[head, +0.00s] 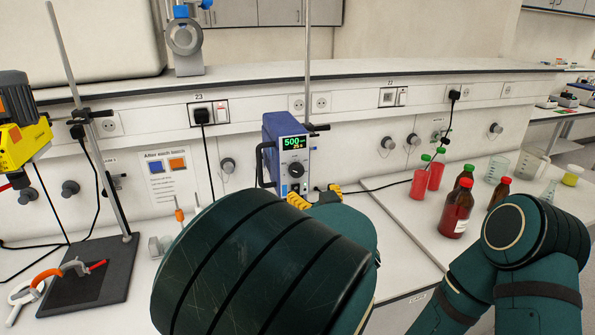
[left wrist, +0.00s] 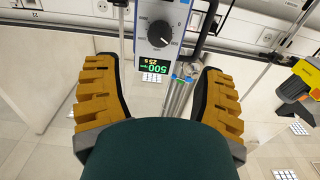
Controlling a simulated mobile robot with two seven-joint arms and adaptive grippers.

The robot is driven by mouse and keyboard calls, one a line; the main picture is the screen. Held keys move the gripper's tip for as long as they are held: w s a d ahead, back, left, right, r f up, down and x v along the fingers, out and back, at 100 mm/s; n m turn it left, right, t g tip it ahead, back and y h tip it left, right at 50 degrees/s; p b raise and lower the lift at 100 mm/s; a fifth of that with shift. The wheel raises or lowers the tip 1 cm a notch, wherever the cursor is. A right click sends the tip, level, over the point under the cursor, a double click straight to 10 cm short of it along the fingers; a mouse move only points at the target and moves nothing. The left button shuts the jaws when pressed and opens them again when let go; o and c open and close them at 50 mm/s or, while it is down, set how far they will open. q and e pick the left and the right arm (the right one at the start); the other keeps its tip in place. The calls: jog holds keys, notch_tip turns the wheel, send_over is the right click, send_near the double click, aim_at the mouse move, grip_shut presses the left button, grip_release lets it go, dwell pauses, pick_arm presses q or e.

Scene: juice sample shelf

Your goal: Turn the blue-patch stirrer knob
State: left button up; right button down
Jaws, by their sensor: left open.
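The blue stirrer (head: 286,148) hangs on an upright rod above the bench. Its face has a lit display reading 500 (head: 296,142) and a round black knob (head: 296,170) below it. I cannot make out a separate blue patch. My left gripper (head: 316,198) is just below and in front of the stirrer, its lower part hidden by my arm. The knob (left wrist: 159,34) shows upside down ahead, apart from the fingers. My right gripper is out of view.
A yellow stirrer (head: 22,140) stands at the left on a rod with a dark base (head: 90,280). A notice with blue and orange patches (head: 168,175) is on the back panel. Red bottles (head: 456,210) and red tubes (head: 419,183) stand on the bench at the right.

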aim_at(298, 173)
pick_arm(q)
jog(key=p+x, duration=0.1)
jog(key=x, duration=1)
jog(key=shift+s, duration=0.1)
grip_shut()
